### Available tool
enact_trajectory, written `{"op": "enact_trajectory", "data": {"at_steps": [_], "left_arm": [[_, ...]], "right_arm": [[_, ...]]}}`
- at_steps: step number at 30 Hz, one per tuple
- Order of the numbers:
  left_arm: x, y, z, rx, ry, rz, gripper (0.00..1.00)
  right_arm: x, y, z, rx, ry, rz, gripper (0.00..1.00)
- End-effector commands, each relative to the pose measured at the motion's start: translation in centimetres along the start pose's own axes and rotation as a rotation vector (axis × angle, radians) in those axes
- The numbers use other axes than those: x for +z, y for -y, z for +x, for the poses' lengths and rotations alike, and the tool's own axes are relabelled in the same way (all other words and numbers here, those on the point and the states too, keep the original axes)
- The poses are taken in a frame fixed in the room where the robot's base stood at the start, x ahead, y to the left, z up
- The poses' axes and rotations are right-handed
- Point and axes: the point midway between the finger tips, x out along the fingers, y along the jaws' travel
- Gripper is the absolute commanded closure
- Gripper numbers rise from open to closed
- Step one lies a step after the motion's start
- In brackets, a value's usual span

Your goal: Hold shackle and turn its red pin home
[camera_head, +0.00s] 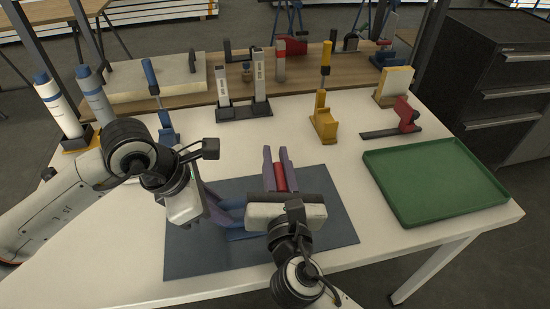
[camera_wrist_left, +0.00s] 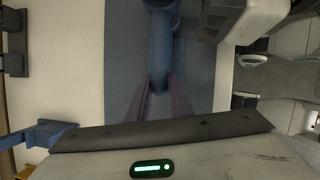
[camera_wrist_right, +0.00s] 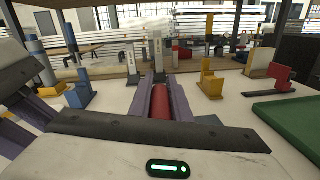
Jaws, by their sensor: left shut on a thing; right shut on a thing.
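The blue shackle (camera_head: 236,219) is over the dark blue mat, partly hidden by my grippers; it also shows in the left wrist view (camera_wrist_left: 160,48). My left gripper (camera_head: 218,203) has its purple fingers closed on the shackle from the left; they show in the left wrist view (camera_wrist_left: 161,100). The red pin (camera_head: 280,178) is a cylinder between the purple fingers of my right gripper (camera_head: 278,165); it also shows in the right wrist view (camera_wrist_right: 160,103). The right gripper's body hides any contact between pin and shackle, so I cannot tell how they meet.
The blue mat (camera_head: 335,215) lies on a white table (camera_head: 340,165). A green tray (camera_head: 435,180) is at the right. Yellow (camera_head: 323,120), red (camera_head: 405,115) and grey-black (camera_head: 240,108) fixtures stand behind. White-and-blue bottles (camera_head: 60,108) stand at the left.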

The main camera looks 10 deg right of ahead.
Motion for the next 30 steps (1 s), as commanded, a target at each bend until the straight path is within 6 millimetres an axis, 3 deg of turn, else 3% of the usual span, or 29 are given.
{"op": "enact_trajectory", "data": {"at_steps": [7, 8, 11, 22, 30], "left_arm": [[-0.3, -0.1, 0.2, 0.001, -0.008, -0.003, 1.00], [-0.3, -0.1, 0.2, 0.001, -0.008, -0.003, 1.00], [-0.3, -0.1, 0.2, 0.001, -0.008, -0.003, 1.00], [-0.3, -0.1, 0.2, 0.001, -0.008, -0.002, 1.00], [-0.3, -0.1, 0.2, 0.001, -0.007, -0.002, 1.00]], "right_arm": [[0.3, 0.0, 0.1, -0.001, 0.007, 0.002, 1.00], [0.3, 0.0, 0.1, -0.001, 0.007, 0.002, 0.81], [0.3, 0.0, 0.1, 0.000, 0.006, 0.001, 0.65], [0.6, -0.1, 0.1, 0.000, 0.004, 0.002, 0.64], [5.2, -1.0, 0.1, 0.001, 0.009, 0.007, 0.64]]}}
